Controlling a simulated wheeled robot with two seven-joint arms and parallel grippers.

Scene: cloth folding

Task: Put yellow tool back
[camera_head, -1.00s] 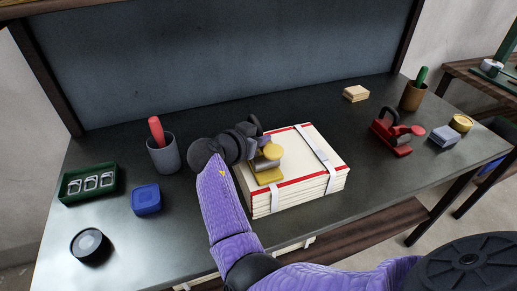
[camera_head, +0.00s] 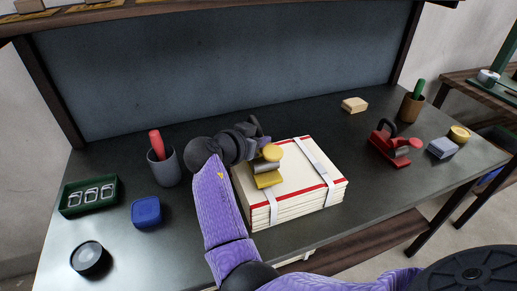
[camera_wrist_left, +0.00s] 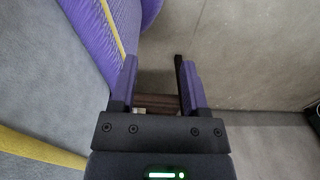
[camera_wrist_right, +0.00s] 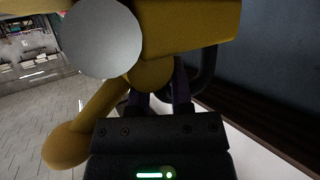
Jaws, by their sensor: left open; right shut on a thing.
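The yellow tool (camera_head: 268,180), with a round yellow knob and a grey cylinder, is at the left part of the cream book stack (camera_head: 322,190) in the head view. My right gripper (camera_head: 256,140) is shut on it from behind. Whether the tool rests on the top book or hangs just above it I cannot tell. In the right wrist view the yellow tool (camera_wrist_right: 150,75) fills the upper middle, between and beyond the fingers (camera_wrist_right: 160,100). My left gripper (camera_wrist_left: 155,90) is open and empty in the left wrist view, facing a plain wall and floor, away from the table.
At left are a grey cup (camera_head: 165,167), blue box (camera_head: 146,211), green tray (camera_head: 65,209) and black round tin (camera_head: 88,257). A shelf (camera_head: 100,14) overhangs the back.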

